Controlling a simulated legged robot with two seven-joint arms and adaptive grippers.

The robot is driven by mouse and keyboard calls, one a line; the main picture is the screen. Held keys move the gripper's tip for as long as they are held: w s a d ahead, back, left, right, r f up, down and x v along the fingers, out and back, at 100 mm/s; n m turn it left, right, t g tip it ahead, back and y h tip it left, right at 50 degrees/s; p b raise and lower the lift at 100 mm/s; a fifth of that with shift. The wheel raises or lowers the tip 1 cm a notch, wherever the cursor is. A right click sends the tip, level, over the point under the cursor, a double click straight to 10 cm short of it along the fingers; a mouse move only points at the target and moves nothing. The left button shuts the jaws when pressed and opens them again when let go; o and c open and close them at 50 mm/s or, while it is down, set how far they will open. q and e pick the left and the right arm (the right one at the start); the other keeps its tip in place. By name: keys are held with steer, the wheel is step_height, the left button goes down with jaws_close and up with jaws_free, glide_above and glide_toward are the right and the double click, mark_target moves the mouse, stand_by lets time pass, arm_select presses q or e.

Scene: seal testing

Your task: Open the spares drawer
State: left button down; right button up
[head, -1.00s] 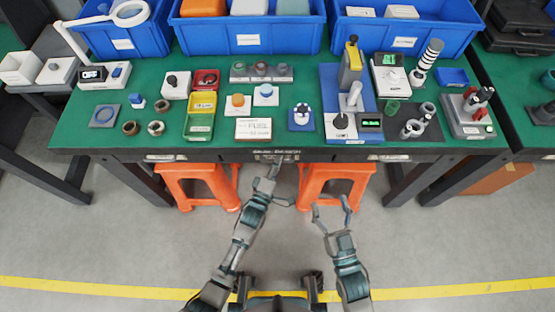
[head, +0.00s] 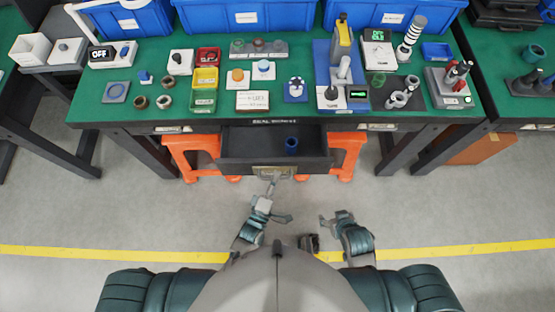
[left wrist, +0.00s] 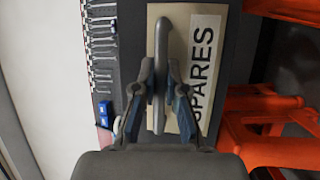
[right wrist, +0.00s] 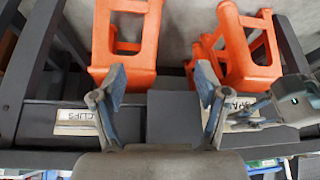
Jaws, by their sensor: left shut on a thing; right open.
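The spares drawer (head: 232,146) stands pulled out from under the table's front edge in the head view. A blue cylinder (head: 291,145) is inside it. In the left wrist view its front carries a plate (left wrist: 196,25) marked SPARES and a grey bar handle (left wrist: 161,40). My left gripper (left wrist: 160,90) is shut on this handle; it also shows at the drawer front in the head view (head: 270,188).
Orange stools (head: 186,150) stand under the table on both sides of the drawer. The green tabletop (head: 225,118) holds small parts and devices, with blue bins (head: 245,17) behind. Another drawer front is labelled CLIPS (right wrist: 76,122). The floor before the table is clear.

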arm_select(q)
steer(key=s, duration=0.3)
steer(key=s+p, duration=0.1)
steer(key=s, duration=0.1)
steer(key=shift+a+f, duration=0.25)
steer(key=shift+a, duration=0.15)
steer(key=c, duration=1.4)
jaws_free()
steer(key=shift+o, duration=1)
steer(key=shift+a, duration=0.1)
steer(key=v, duration=1.2)
steer(key=shift+a, duration=0.2)
arm_select(e)
steer(key=s+g, duration=0.1)
steer(key=s, duration=0.1)
steer(key=s+d+g, duration=0.1)
steer(key=s, duration=0.1)
steer(key=shift+s+d+f+g+h, duration=0.1)
steer(key=shift+s+f+g+h, duration=0.05)
steer(key=shift+s+g+h, duration=0.2)
arm_select(q)
steer(key=shift+d+r, duration=0.1)
steer(key=shift+d, duration=0.1)
arm_select(e)
steer(key=shift+d, duration=0.2)
arm_select(q)
steer(key=shift+a, duration=0.15)
arm_select(e)
steer(key=shift+a, duration=0.1)
